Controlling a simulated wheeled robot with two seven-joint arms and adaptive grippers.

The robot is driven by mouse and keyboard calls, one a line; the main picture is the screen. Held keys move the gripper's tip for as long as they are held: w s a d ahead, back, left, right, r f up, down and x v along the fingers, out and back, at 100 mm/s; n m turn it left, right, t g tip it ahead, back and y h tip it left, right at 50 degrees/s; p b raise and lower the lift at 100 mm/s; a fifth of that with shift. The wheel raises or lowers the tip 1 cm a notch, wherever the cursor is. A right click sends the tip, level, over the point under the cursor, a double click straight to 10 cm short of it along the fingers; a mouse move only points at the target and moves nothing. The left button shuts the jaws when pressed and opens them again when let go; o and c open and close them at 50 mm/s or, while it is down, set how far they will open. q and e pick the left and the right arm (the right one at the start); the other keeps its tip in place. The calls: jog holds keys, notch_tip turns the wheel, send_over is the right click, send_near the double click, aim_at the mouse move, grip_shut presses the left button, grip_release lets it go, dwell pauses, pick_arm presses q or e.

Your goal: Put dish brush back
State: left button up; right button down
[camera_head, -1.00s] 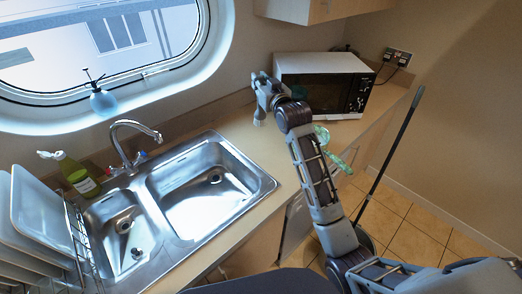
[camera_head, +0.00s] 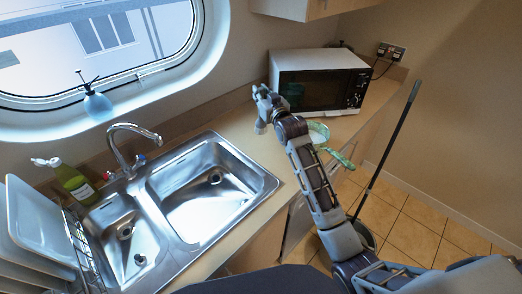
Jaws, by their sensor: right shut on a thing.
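My right gripper (camera_head: 263,112) is over the counter between the sink and the microwave, its fingers pointing down. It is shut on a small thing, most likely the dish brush. The fingers and wrist hide most of it, and only a small pale part shows below them. I cannot tell whether it touches the counter. My left gripper is not in view.
The steel sink (camera_head: 237,212) is left of my right arm. A dish rack (camera_head: 87,240) with plates (camera_head: 38,222) and a green bottle (camera_head: 75,184) stand at left. The microwave (camera_head: 318,84) is behind the gripper. A green thing (camera_head: 338,157) shows beside my forearm.

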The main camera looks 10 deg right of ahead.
aim_at(261, 121)
jog(key=shift+f, duration=0.25)
jog(key=shift+f+p, duration=0.4)
jog(key=shift+f, duration=2.75)
jog(key=shift+f, duration=2)
jog(key=c, duration=1.4)
grip_release()
jog(key=shift+o, duration=0.2)
